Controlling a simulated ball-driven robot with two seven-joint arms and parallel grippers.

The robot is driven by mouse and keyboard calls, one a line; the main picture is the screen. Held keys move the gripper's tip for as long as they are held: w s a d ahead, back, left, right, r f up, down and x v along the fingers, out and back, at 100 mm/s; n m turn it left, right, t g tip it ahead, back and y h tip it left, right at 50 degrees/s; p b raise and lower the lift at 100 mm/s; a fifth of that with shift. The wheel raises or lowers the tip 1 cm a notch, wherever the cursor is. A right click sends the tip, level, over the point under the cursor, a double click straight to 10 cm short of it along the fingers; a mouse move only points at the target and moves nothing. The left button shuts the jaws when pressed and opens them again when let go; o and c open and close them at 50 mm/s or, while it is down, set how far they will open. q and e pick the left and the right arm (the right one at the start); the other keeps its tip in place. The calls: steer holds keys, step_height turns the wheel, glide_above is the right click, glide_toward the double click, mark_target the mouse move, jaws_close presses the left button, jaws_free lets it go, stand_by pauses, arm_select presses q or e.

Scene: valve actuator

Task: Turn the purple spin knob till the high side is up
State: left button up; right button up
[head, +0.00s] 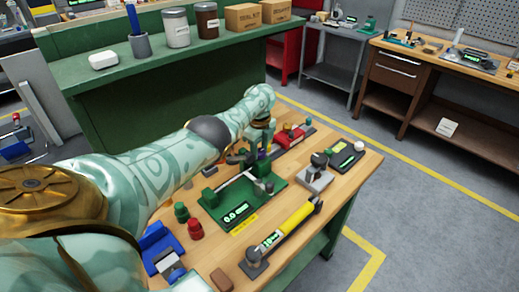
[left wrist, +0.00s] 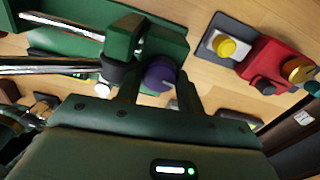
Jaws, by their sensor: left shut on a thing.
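The purple spin knob (left wrist: 160,75) shows in the left wrist view, between the two fingers of my left gripper (left wrist: 158,92). It sits at the end of a green actuator fixture. In the head view only a sliver of purple (head: 262,156) shows behind my left gripper (head: 258,148), which reaches over the fixture from the left. The gripper is shut on the knob. The fixture's green base (head: 262,211) carries a metal rod and a lit display (head: 236,214). Which side of the mechanism is high is too small to tell. My right gripper is not in view.
A grey block (head: 316,176) stands at right, and a red device (head: 288,136) lies behind. A green shelf (head: 160,55) stands beyond the bench.

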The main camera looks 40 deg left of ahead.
mark_target(260, 151)
arm_select(q)
steer(key=shift+m, duration=0.5)
steer(key=o, duration=1)
step_height(260, 151, up, 16)
steer(key=p, duration=0.9)
steer(key=shift+r, duration=0.2)
